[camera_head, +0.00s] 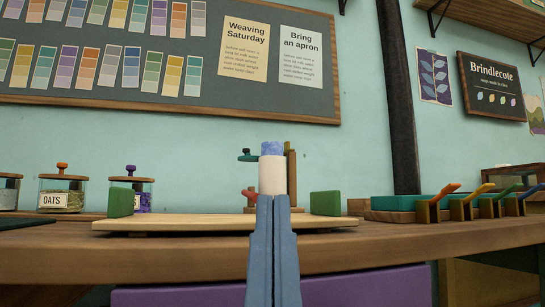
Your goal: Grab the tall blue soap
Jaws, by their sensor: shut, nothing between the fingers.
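A tall soap (272,150) with a blue top and a pale band around its middle stands upright at the centre. Its lower part is hidden behind my gripper. My gripper (273,198) is two blue-grey fingers pressed together, pointing up from the bottom of the view. It is shut and empty, in front of the soap and in line with it. I cannot tell how far apart they are in depth.
A pale wooden board (180,222) with green end blocks (121,203) (325,203) lies on the wooden counter (400,240). A wooden post (292,178) with coloured knobs stands close behind the soap. Jars (62,195) stand left; green racks with coloured handles (445,205) stand right.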

